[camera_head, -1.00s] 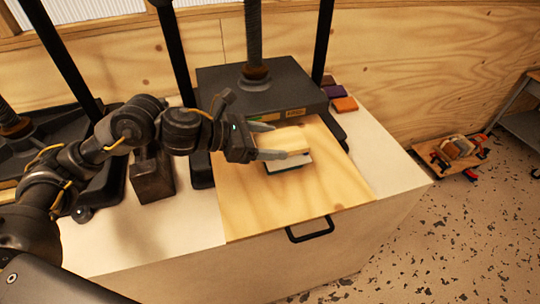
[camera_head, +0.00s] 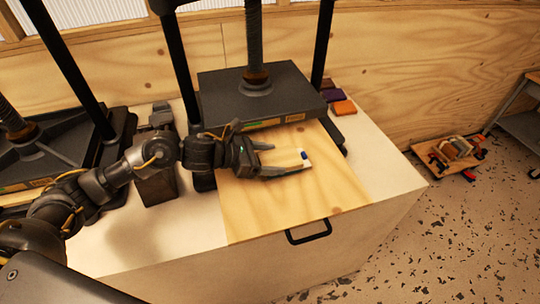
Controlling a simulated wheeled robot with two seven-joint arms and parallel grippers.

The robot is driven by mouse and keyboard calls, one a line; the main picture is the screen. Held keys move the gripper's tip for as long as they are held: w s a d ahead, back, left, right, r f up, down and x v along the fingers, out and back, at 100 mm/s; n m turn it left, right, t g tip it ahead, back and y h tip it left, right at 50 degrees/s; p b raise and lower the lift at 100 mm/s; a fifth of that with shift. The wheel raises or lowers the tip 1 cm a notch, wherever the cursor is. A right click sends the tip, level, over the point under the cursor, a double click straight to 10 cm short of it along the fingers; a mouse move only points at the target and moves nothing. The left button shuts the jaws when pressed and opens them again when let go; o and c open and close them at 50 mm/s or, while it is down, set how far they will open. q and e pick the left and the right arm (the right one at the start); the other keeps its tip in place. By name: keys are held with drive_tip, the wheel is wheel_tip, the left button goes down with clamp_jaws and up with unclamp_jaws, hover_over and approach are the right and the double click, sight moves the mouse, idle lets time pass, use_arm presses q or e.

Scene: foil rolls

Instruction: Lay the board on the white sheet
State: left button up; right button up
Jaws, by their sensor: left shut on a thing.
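My left gripper (camera_head: 284,159) reaches in from the left and is shut on a small pale wooden board (camera_head: 280,157), one finger on each long side. The board lies flat or nearly flat, low over the plywood panel. A narrow strip of the white sheet (camera_head: 306,161) shows at the board's right end, with a dark blue mark on it. The rest of the sheet is hidden by the board and the fingers. I cannot tell whether the board touches the sheet. My right gripper is not in view.
The plywood panel (camera_head: 290,205) with a black handle (camera_head: 308,231) is clear in front. A dark press plate (camera_head: 255,92) with a screw and posts stands just behind the gripper. Coloured blocks (camera_head: 343,107) lie at its right. A dark block (camera_head: 155,180) stands at the left.

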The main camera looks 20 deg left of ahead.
use_arm(q)
drive_tip(key=shift+f+b, duration=0.25)
drive_tip(key=shift+b, duration=0.1)
drive_tip(key=o, duration=1)
drive_tip(key=shift+r, duration=0.1)
drive_tip(key=shift+r, duration=0.1)
drive_tip(key=shift+r+p, duration=0.25)
drive_tip(key=shift+p, duration=0.3)
drive_tip(key=b+v, duration=0.2)
drive_tip(key=v, duration=0.3)
drive_tip(key=b+v, duration=0.2)
drive_tip(key=v, duration=0.3)
drive_tip(key=shift+s+a+f, duration=0.1)
drive_tip(key=shift+s+a, duration=0.1)
drive_tip(key=shift+a, duration=0.15)
drive_tip(key=shift+s+a+r, duration=0.3)
drive_tip(key=shift+a+r, duration=0.05)
drive_tip(key=shift+a, duration=0.05)
